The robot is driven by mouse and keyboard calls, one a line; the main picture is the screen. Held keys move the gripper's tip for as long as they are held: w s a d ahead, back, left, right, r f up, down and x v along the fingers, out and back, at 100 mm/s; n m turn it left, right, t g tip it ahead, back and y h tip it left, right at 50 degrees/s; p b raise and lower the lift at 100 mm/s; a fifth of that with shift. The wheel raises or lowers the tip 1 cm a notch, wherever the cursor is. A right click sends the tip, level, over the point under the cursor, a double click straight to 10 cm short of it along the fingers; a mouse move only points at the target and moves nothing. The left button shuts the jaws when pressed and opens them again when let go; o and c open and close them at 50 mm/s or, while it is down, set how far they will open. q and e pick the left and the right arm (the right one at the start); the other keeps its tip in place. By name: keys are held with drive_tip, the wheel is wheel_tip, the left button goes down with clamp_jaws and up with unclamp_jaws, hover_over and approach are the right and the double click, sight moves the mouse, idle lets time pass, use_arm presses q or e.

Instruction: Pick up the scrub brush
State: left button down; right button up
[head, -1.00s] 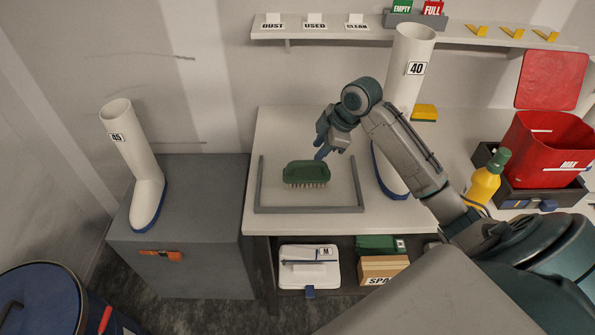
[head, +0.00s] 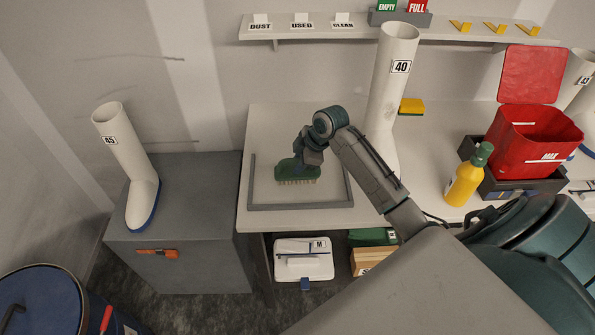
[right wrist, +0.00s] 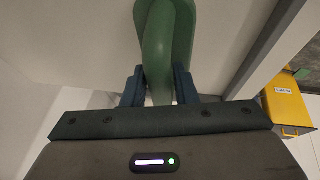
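The green scrub brush (head: 284,172) sits bristles down inside the grey U-shaped frame (head: 300,206) on the white bench. My right gripper (head: 305,160) reaches down onto the brush from above and hides part of its top. In the right wrist view the brush's green handle (right wrist: 158,45) runs between the two blue fingers of my right gripper (right wrist: 159,75). The fingers are against both sides of it with no clear gap, so it looks shut on the handle. The brush appears to rest on the bench still. My left gripper is not in view.
A white boot marked 40 (head: 385,95) stands close behind my right arm. A yellow sponge (head: 411,106), a yellow bottle (head: 463,185) and a red bin (head: 530,145) are farther right. Another boot (head: 138,180) stands on the grey cabinet at left.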

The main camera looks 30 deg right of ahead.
clamp_jaws()
drive_tip(key=shift+r, duration=0.1)
drive_tip(key=shift+r+b, duration=0.5)
drive_tip(key=shift+r, duration=0.2)
drive_tip(key=shift+b+v, duration=0.6)
drive_tip(key=shift+v, duration=0.35)
drive_tip(key=s+d+r+b, duration=0.1)
drive_tip(key=s+b, duration=0.1)
drive_tip(key=s, duration=1.3)
drive_tip(key=shift+d+r+b, duration=0.35)
drive_tip(key=shift+d+r, duration=0.05)
